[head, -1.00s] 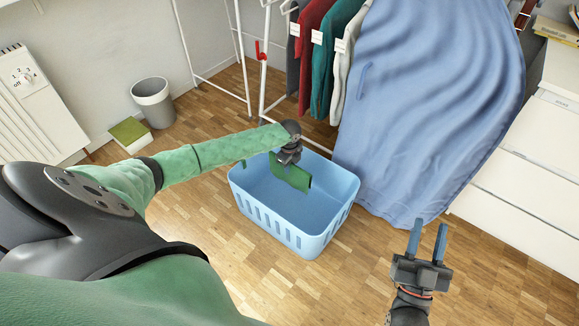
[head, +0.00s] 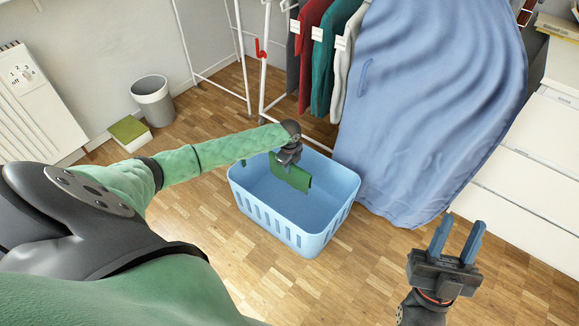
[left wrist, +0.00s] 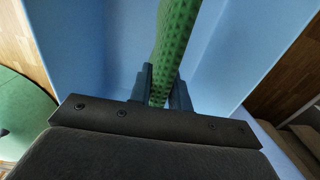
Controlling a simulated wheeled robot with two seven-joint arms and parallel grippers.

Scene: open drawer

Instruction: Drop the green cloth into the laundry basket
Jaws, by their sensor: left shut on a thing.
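The green cloth (head: 291,176) hangs from my left gripper (head: 286,160), over the opening of the blue laundry basket (head: 318,240). In the left wrist view the textured green cloth (left wrist: 174,45) stands between the two fingers of my left gripper (left wrist: 162,88), which are shut on it. The basket's blue inside (left wrist: 90,50) fills the background there. The cloth's lower edge appears inside the basket's outline; whether it touches the bottom I cannot tell. My right gripper (head: 457,243) is open and empty, over the floor right of the basket.
A large blue sheet (head: 430,100) hangs behind and right of the basket, close to its rim. A clothes rack (head: 263,80) with several garments stands behind. A grey bin (head: 153,101) and a green-topped box (head: 130,132) stand at left, white drawers (head: 530,170) at right.

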